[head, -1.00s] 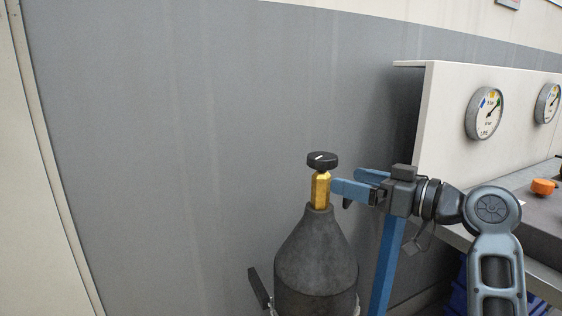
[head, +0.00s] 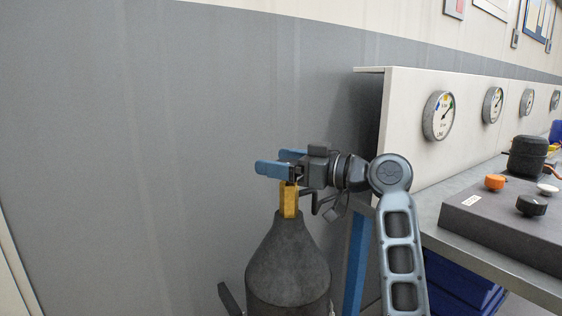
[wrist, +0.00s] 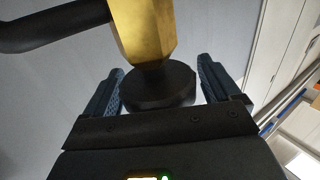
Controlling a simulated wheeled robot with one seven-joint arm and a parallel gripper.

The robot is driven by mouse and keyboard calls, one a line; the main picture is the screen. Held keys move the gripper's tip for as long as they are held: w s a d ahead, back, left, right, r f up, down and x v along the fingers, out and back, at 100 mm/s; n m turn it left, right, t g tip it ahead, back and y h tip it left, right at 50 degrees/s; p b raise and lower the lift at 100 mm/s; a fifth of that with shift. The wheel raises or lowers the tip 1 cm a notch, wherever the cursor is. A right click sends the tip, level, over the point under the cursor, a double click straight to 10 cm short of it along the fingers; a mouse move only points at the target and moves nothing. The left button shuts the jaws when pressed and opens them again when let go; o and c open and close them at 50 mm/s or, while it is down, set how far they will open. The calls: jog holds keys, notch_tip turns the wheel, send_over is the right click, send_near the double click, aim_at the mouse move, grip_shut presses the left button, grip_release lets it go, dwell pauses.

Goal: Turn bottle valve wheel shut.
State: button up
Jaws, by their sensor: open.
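The dark gas bottle (head: 288,270) stands upright with a brass valve (head: 289,200) on its neck. In the head view the valve's wheel is hidden behind my gripper. In the wrist view the round black wheel (wrist: 160,88) sits below the brass valve body (wrist: 150,30). My gripper (head: 270,161) reaches in from the right at wheel height, its blue fingers open. In the wrist view the wheel lies between the two fingers, with a visible gap to the right finger. Contact on the left side is hard to tell.
A white panel with several gauges (head: 438,115) stands to the right behind a bench (head: 450,240). On the bench is a grey box with an orange knob (head: 495,182) and a black knob (head: 531,205). A blue post (head: 356,262) stands beside the bottle. The left is open wall.

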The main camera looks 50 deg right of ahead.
jog(key=shift+c, duration=0.3)
jog(key=c, duration=0.9)
